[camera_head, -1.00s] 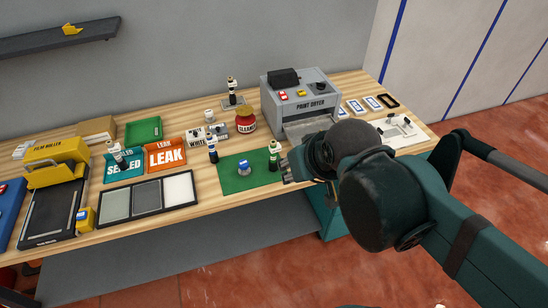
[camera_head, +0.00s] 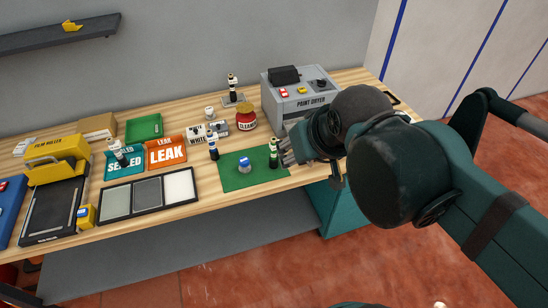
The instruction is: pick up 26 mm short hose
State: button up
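I cannot pick out the 26 mm short hose with certainty; no part in view is clearly a hose at this size. My gripper (camera_head: 286,151) is at the right edge of the green mat (camera_head: 237,182), right beside a small upright dark bottle with a pale top (camera_head: 273,156). Whether it touches the bottle is unclear. The fingers are small and partly hidden by my wrist, so their opening does not show. A small blue-and-white part (camera_head: 244,166) stands on the mat, left of the gripper.
The paint dryer (camera_head: 292,97) stands close behind my gripper. Left of it are a red CLEAR jar (camera_head: 246,119), another dark bottle (camera_head: 213,149), the LEAK tray (camera_head: 167,153), the SEALED tray (camera_head: 124,168), grey panels (camera_head: 148,193) and a yellow film roller (camera_head: 57,155).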

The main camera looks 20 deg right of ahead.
jog(key=shift+w+r+n+g, duration=0.5)
jog(key=shift+w+r+n, duration=0.2)
jog(key=shift+w+n, duration=0.55)
jog(key=n+g+h+p, duration=0.4)
jog(key=n+g+p, duration=0.15)
jog(key=n, duration=1.15)
send_over(271, 144)
jog(key=f, duration=0.2)
notch_tip(271, 144, down, 22)
jog(key=shift+b, duration=0.4)
jog(key=shift+d, duration=0.1)
jog(key=shift+x, duration=1.25)
jog(key=shift+d, duration=0.1)
